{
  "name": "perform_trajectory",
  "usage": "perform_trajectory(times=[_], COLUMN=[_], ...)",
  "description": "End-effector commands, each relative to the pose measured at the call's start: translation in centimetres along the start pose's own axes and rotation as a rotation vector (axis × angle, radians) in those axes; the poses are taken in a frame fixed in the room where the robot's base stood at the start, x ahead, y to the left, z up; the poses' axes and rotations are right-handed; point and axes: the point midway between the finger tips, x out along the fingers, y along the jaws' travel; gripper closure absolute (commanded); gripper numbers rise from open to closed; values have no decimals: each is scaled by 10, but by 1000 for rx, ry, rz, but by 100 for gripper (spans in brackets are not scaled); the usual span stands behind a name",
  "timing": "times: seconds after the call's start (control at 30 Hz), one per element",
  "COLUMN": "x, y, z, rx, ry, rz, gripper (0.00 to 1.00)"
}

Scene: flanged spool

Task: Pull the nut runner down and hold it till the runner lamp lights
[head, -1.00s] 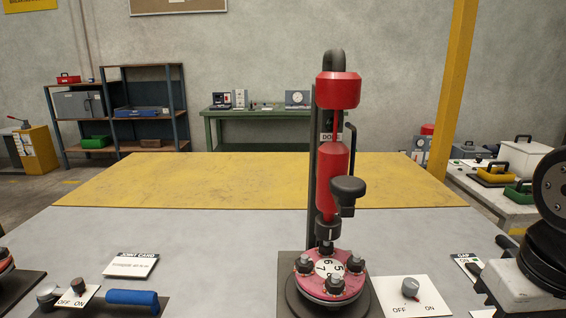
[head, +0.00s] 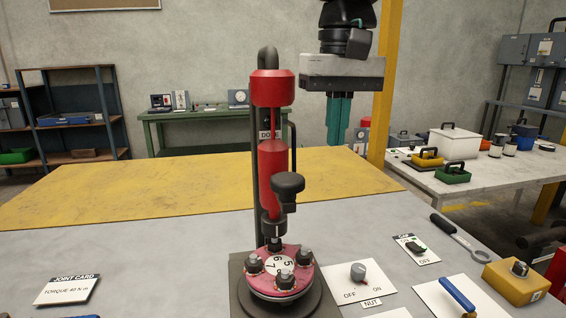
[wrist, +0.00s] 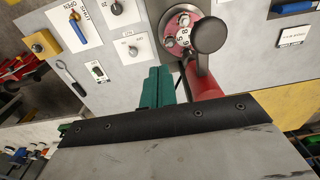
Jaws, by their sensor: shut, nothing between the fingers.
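The red nut runner (head: 272,165) hangs upright on a dark post over the pink flanged spool (head: 300,255), which has numbered bolts. Its dark handle knob (head: 288,186) sticks out at the front. A sign (head: 265,135) behind the runner is mostly hidden, and I cannot tell any lamp's state. My gripper (head: 338,140), with teal fingers shut and empty, is in the air to the right of the runner's upper part. In the wrist view the closed fingers (wrist: 158,88) are beside the red runner body (wrist: 207,85) and the round knob (wrist: 210,35), apart from the knob.
A NUT switch plate (head: 358,282) lies right of the spool. Farther right are a cap card (head: 415,250), a wrench (head: 458,237), a blue-handled valve (head: 457,294) and a yellow box (head: 515,279). A joint card (head: 68,289) lies at left. The yellow mat (head: 130,190) behind is clear.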

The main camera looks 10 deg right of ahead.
Motion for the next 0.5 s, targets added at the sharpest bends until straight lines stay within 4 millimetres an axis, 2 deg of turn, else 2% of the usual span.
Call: perform_trajectory(times=[0.03,0.2,0.33,0.5], x=[-16,-51,-61,-63], y=[-18,-56,-69,-70], z=[-19,-51,-60,-61], rx=[-8,-5,-3,-1], ry=[-9,-28,-34,-34], rz=[1,6,8,8], gripper=[100,100,100,100])
